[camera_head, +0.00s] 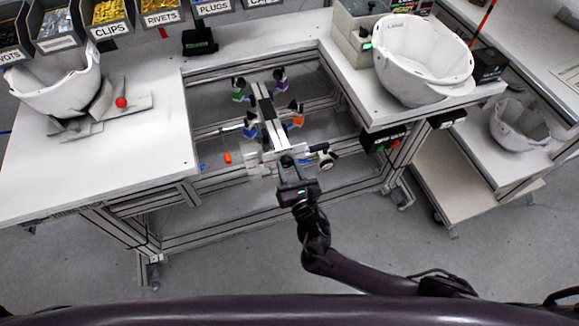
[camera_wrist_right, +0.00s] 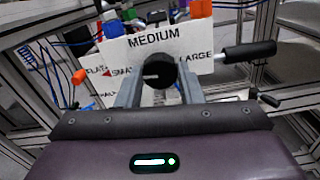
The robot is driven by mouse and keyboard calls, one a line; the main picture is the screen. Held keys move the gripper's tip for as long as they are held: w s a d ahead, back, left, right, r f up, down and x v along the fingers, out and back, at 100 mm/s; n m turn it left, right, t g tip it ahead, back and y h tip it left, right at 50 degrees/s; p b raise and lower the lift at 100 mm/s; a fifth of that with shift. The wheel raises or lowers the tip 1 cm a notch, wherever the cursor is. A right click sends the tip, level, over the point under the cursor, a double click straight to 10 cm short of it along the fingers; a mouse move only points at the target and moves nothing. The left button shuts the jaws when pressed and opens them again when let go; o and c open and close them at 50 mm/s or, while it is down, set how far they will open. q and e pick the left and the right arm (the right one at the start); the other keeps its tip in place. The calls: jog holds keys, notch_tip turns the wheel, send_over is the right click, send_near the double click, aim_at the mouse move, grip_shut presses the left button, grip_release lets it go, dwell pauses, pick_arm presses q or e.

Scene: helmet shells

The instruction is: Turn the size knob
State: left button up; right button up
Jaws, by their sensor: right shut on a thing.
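The size knob (camera_wrist_right: 159,71) is black and round, with a short white mark on its face pointing left. It sits in front of a white plate (camera_wrist_right: 190,42) lettered MEDIUM at the top, LARGE at the right and, partly covered, SMALL at the left. My right gripper (camera_wrist_right: 159,88) has its two grey fingers on either side of the knob, shut on it. In the head view my right gripper (camera_head: 287,168) is at the near end of the fixture (camera_head: 268,115), and the knob is hard to make out there. My left gripper is not in view.
A black-handled lever (camera_wrist_right: 248,51) sticks out right of the plate; an orange-tipped part (camera_wrist_right: 78,77) is at the left. White helmet shells stand on the left bench (camera_head: 60,85), right bench (camera_head: 420,60) and a lower shelf (camera_head: 518,125). The fixture stands in the open frame between benches.

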jog(key=shift+f+n, duration=0.1)
jog(key=shift+n, duration=0.3)
jog(key=o, duration=1)
jog(key=shift+c, duration=0.2)
jog(key=v, duration=0.8)
